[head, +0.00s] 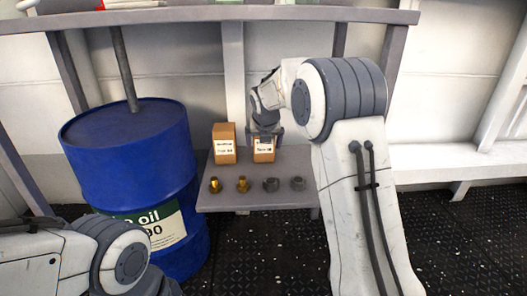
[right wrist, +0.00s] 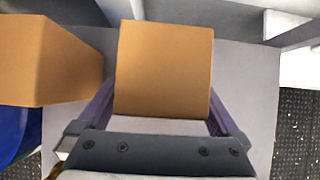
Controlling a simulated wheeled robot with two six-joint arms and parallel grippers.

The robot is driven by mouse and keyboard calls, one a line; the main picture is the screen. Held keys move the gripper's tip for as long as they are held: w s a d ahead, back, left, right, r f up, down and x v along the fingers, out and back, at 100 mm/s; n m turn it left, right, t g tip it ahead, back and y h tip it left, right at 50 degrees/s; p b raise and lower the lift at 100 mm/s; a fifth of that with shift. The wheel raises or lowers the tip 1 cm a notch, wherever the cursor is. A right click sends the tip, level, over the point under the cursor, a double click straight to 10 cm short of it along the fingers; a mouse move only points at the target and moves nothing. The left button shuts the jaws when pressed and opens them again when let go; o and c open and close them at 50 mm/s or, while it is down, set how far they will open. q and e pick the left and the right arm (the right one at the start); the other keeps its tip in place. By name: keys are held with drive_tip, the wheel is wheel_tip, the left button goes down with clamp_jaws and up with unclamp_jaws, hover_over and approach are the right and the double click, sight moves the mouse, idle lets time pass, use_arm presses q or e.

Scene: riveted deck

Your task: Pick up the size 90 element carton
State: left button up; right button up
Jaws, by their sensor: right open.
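Two tan cartons with white labels stand side by side on the grey lower shelf (head: 250,200): a taller left carton (head: 224,144) and a right carton (head: 264,156). The label print is too small to read surely, so I cannot tell which one is size 90. My right gripper (head: 265,134) is at the right carton and hides its upper part. In the right wrist view, the open fingers of this gripper (right wrist: 160,98) lie on either side of the right carton (right wrist: 163,65); the left carton (right wrist: 45,58) is outside them. My left arm shows at lower left, its gripper out of view.
Several small brass and dark grey fittings (head: 242,184) stand along the shelf's front. A blue oil drum (head: 130,165) stands close on the left. An upper shelf (head: 210,15) runs overhead, and a post (head: 232,75) rises behind the cartons.

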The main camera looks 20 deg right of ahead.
drive_tip(key=shift+x, duration=0.75)
drive_tip(key=shift+c, duration=0.3)
drive_tip(key=shift+r, duration=0.1)
drive_tip(key=c, duration=1.3)
